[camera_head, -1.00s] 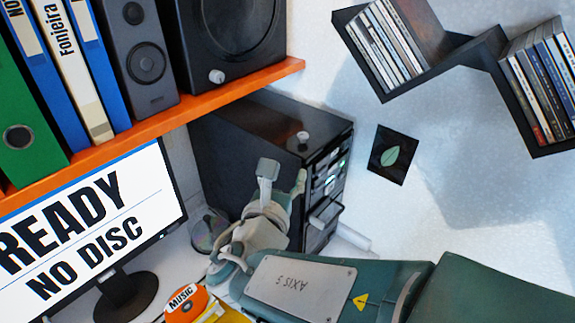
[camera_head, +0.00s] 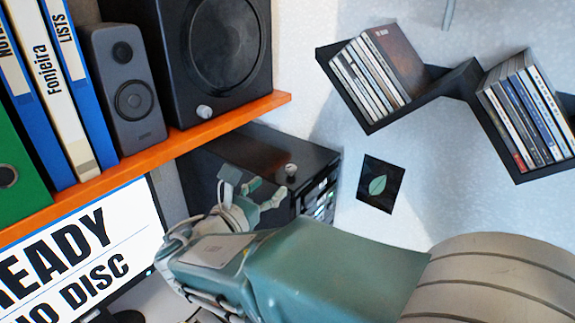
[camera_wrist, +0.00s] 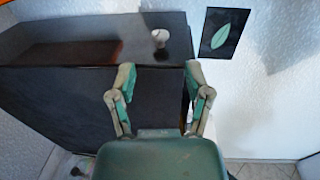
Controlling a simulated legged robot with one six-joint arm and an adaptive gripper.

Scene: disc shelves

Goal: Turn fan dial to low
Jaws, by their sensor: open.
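A small pale knob (camera_head: 291,170) stands on top of a black computer tower (camera_head: 245,150); in the wrist view the knob (camera_wrist: 161,38) is on the tower's top, beyond my fingertips. Another white knob (camera_head: 204,112) is on the lower front of a black box (camera_head: 222,50) with a round grille on the shelf. I cannot tell which is the fan dial, and no setting marks are readable. My gripper (camera_head: 250,186) is open and empty in front of the tower, left of and below the pale knob. The wrist view shows my gripper (camera_wrist: 160,76) with its fingers apart.
An orange shelf (camera_head: 150,160) with binders and a grey speaker (camera_head: 128,90) overhangs the left. A monitor (camera_head: 85,255) stands below it. Black wall shelves (camera_head: 440,88) hold several discs at upper right. A leaf picture (camera_head: 380,184) hangs beside the tower.

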